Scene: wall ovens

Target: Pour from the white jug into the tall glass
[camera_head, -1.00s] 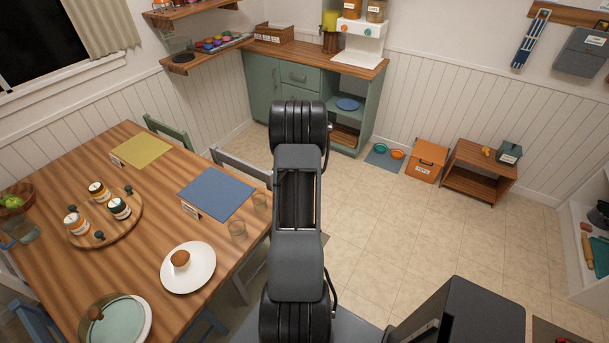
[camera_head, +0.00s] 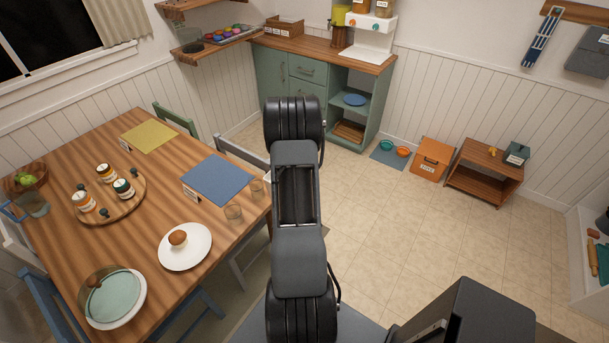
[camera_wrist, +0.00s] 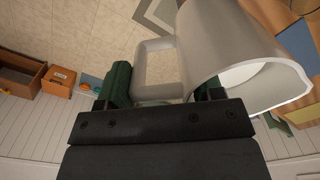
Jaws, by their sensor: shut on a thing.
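The white jug (camera_wrist: 225,45) is large in the wrist view, its wide mouth facing the lower right. The inside of the jug shows pale, and I see no liquid in it. My gripper (camera_wrist: 163,92) has green fingers at the jug's squared handle (camera_wrist: 158,45) and is shut on the jug. In the head view the gripper and jug are hidden behind my arm.
The wooden table (camera_head: 75,245) also holds a blue mat (camera_head: 217,179), a plate with a muffin (camera_head: 185,250), a round tray with jars (camera_head: 128,209) and a covered plate (camera_head: 112,300). Chairs (camera_head: 240,155) border the table. Tiled floor (camera_head: 400,230) is open to the right.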

